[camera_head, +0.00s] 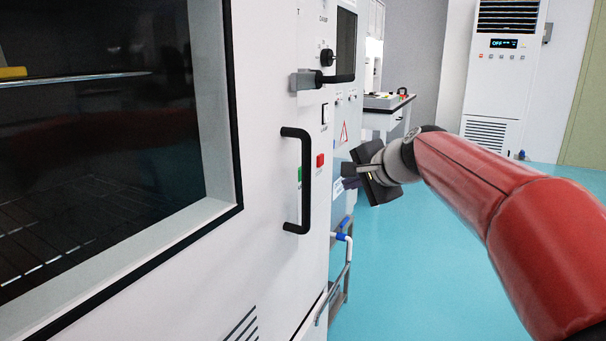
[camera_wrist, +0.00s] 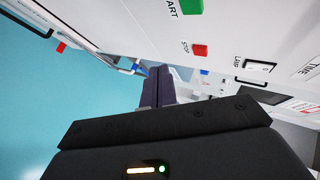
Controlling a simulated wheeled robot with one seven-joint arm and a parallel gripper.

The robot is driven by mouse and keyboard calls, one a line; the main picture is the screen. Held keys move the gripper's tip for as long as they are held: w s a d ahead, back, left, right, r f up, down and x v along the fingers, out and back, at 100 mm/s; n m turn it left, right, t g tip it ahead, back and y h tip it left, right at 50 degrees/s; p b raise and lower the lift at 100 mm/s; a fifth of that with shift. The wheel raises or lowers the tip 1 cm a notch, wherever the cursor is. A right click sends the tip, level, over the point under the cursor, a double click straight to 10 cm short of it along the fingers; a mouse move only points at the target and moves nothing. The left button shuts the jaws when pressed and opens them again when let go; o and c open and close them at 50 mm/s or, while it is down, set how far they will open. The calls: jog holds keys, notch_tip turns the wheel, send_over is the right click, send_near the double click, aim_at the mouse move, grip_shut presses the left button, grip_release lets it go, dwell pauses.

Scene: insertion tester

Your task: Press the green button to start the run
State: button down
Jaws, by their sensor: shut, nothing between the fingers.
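The green button (camera_head: 299,174) is on the white front panel of the tester, partly hidden behind a black door handle in the head view. In the wrist view the green button (camera_wrist: 191,6) is at the top edge, with a partly cut-off label ending in "ART". The red button (camera_head: 320,160) sits to its right; in the wrist view the red button (camera_wrist: 200,50) is labelled STOP. My gripper (camera_head: 346,177) is shut and empty, to the right of both buttons in the head view. Its closed dark fingers (camera_wrist: 157,88) show in the wrist view, apart from the green button.
The black door handle (camera_head: 306,195) stands out from the panel close to the green button. A lamp switch (camera_wrist: 258,66) is near the red button. A dark latch (camera_head: 318,79) juts out above. Blue floor (camera_head: 400,270) is open to the right.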

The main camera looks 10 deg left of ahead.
jog(key=w+a+p, duration=0.2)
jog(key=a+p, duration=0.2)
jog(key=a, duration=0.3)
jog(key=shift+w+a, duration=0.25)
jog(key=shift+w, duration=0.05)
jog(key=shift+a, duration=0.1)
dwell(1.7)
jog(key=shift+w+a, duration=0.15)
jog(key=shift+a, duration=0.05)
dwell(0.3)
